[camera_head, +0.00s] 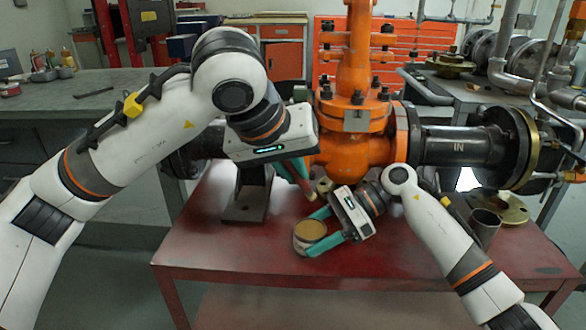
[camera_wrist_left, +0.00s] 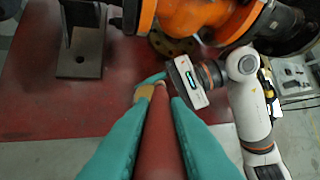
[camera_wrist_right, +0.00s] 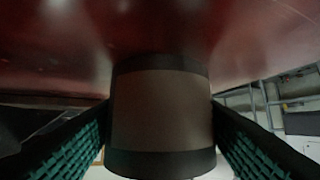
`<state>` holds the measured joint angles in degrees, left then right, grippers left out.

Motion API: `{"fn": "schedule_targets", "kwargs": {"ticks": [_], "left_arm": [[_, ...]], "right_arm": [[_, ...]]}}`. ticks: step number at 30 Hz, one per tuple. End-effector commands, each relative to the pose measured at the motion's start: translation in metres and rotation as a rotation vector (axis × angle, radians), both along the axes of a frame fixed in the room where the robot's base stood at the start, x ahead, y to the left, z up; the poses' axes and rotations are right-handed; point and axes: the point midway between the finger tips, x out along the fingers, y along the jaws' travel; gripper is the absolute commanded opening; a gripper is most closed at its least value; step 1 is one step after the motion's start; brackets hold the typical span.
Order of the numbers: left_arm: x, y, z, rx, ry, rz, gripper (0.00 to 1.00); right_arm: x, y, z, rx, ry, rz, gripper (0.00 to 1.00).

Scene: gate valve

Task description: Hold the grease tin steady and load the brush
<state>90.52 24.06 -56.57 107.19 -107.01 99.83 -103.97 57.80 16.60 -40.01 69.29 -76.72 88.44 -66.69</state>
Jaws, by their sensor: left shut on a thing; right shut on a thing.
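The grease tin (camera_head: 302,247) is a short round tin with tan grease on top, over the red table. My right gripper (camera_head: 325,226) is shut on its sides. In the right wrist view the tin's brown wall (camera_wrist_right: 162,110) with dark bands fills the space between the fingers. My left gripper (camera_head: 300,182) is shut on the brush, higher and behind the tin in the head view. The brush's red handle (camera_wrist_left: 160,135) runs forward between the teal fingers in the left wrist view. Its far end appears close to the tin (camera_wrist_left: 144,92) there; I cannot tell whether they touch.
The orange gate valve (camera_head: 355,140) with its flanged pipe (camera_head: 460,147) stands just behind both grippers. A dark support foot (camera_head: 245,205) is on the red table (camera_head: 215,255) at left. A metal cup (camera_head: 484,228) and a brass flange (camera_head: 510,208) are at right. The table's front left is clear.

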Motion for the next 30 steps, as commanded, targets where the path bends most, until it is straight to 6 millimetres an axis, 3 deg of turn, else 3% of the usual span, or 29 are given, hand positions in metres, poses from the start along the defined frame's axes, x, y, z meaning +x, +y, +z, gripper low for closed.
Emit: {"fn": "schedule_targets", "kwargs": {"ticks": [6,7,11,22,30], "left_arm": [[0.000,0.000,0.000,0.000,0.000,0.000,0.00],[0.000,0.000,0.000,0.000,0.000,0.000,0.00],[0.000,0.000,0.000,0.000,0.000,0.000,0.00],[0.000,0.000,0.000,0.000,0.000,0.000,0.00],[0.000,0.000,0.000,0.000,0.000,0.000,0.00]], "right_arm": [[0.000,0.000,0.000,0.000,0.000,0.000,0.44],[0.000,0.000,0.000,0.000,0.000,0.000,0.60],[0.000,0.000,0.000,0.000,0.000,0.000,0.82],[0.002,-0.005,0.002,-0.001,-0.001,-0.001,0.83],[0.015,-0.046,0.026,-0.003,0.000,-0.005,0.83]]}}
